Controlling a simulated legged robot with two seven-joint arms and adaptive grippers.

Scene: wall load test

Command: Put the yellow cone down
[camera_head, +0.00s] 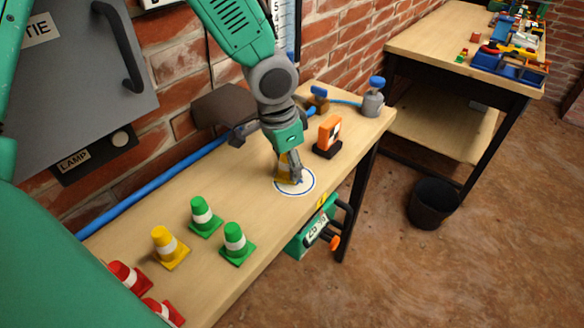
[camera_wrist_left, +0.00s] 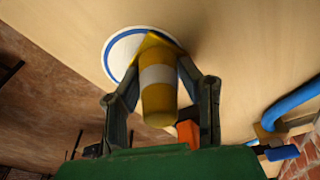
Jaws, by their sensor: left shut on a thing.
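My left gripper (camera_head: 287,172) is shut on a yellow cone (camera_head: 282,176) with a white band, at the white disc with a blue ring (camera_head: 305,187) on the wooden bench. In the left wrist view the cone (camera_wrist_left: 158,95) sits between the two fingers, its square base over part of the ringed disc (camera_wrist_left: 112,62). The cone looks upright; I cannot tell whether its base touches the disc. Another yellow cone (camera_head: 168,248) stands farther left on the bench. My right gripper is not in view.
Green cones (camera_head: 235,244) and red cones (camera_head: 127,276) stand on the bench's near left part. An orange device (camera_head: 328,136) stands just right of the gripper. A grey canister (camera_head: 372,100) is at the far end. A blue pipe (camera_head: 150,192) runs along the wall.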

